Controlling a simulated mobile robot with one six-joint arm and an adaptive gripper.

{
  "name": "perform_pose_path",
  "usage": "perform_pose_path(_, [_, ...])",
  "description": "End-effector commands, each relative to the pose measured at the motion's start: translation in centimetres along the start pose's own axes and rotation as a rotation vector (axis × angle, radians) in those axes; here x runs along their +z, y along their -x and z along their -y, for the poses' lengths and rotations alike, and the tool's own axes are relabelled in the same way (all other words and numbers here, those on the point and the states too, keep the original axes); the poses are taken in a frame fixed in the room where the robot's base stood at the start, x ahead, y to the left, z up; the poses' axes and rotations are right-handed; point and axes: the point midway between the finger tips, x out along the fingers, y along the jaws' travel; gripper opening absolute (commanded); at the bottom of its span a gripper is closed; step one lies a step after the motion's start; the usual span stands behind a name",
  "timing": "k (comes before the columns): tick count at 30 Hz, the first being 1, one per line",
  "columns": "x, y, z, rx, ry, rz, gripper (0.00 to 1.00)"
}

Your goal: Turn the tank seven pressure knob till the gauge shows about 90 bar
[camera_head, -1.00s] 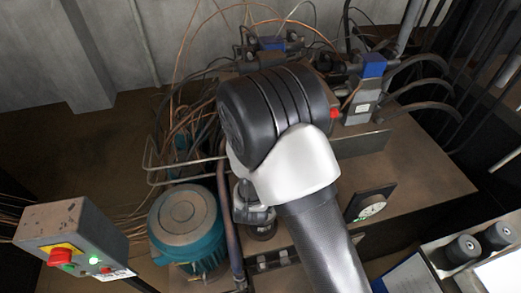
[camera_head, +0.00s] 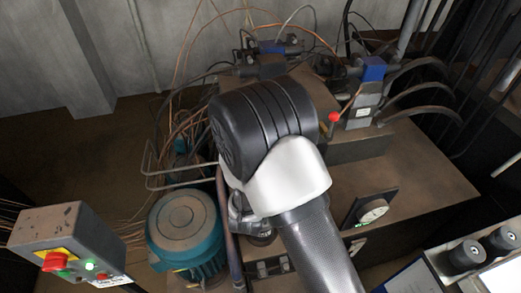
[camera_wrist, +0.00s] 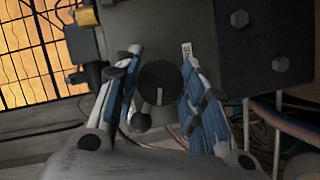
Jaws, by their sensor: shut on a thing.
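In the wrist view a dark round knob (camera_wrist: 158,77) with a pale pointer line sits between the blue-grey fingers of my gripper (camera_wrist: 161,62). The fingers are shut on it from both sides, and the pointer line stands nearly upright in the picture. In the head view my arm hides the knob and the gripper. A round pale gauge (camera_head: 373,211) on a dark square plate is right of my arm. Its needle is too small to read.
A control box (camera_head: 65,240) with a red button is at lower left, beside a teal motor (camera_head: 187,232). A red-tipped lever (camera_head: 333,117) and a blue-topped valve (camera_head: 370,85) are behind my arm. Hoses and loose wires crowd the back.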

Motion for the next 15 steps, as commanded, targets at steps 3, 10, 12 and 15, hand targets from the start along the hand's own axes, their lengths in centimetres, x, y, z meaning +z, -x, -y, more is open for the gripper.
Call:
perform_pose_path(3, [-0.21,-0.07,-0.17,0.004,-0.003,-0.004,0.44])
perform_pose_path(10, [-0.10,-0.03,-0.08,0.002,-0.002,-0.002,0.58])
perform_pose_path(12, [-0.08,-0.03,-0.07,0.001,-0.002,-0.002,0.58])
perform_pose_path(15, [-0.06,-0.02,-0.05,0.001,-0.001,-0.001,0.58])
